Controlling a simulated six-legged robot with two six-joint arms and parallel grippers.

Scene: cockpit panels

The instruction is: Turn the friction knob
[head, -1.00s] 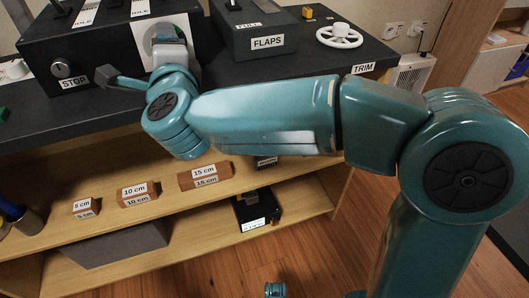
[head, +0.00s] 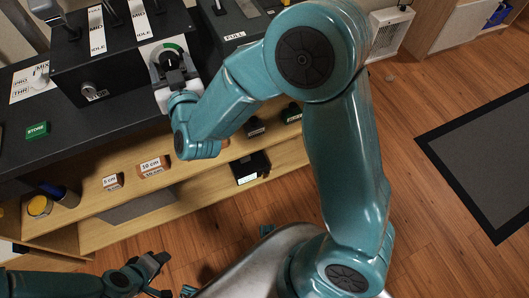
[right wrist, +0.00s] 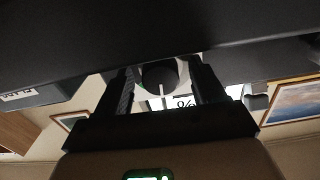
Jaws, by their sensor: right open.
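A dark round knob (head: 168,58) with a green arc above it sits on a white plate (head: 147,52) on the front of the black console. I take it for the friction knob; no label naming it is readable. My right gripper (head: 173,68) is at this knob, partly hidden by its own wrist. In the right wrist view, the knob (right wrist: 158,75) shows between the two open fingers of my right gripper (right wrist: 166,84), with gaps on both sides. My left gripper (head: 152,277) is low at the bottom left, away from the console; its jaw opening is unclear.
Levers stand on the console (head: 85,63), above a small knob (head: 88,89). A green block (head: 37,130) lies on the dark worktop at the left. Blocks marked with lengths sit on the wooden shelf (head: 130,190) below.

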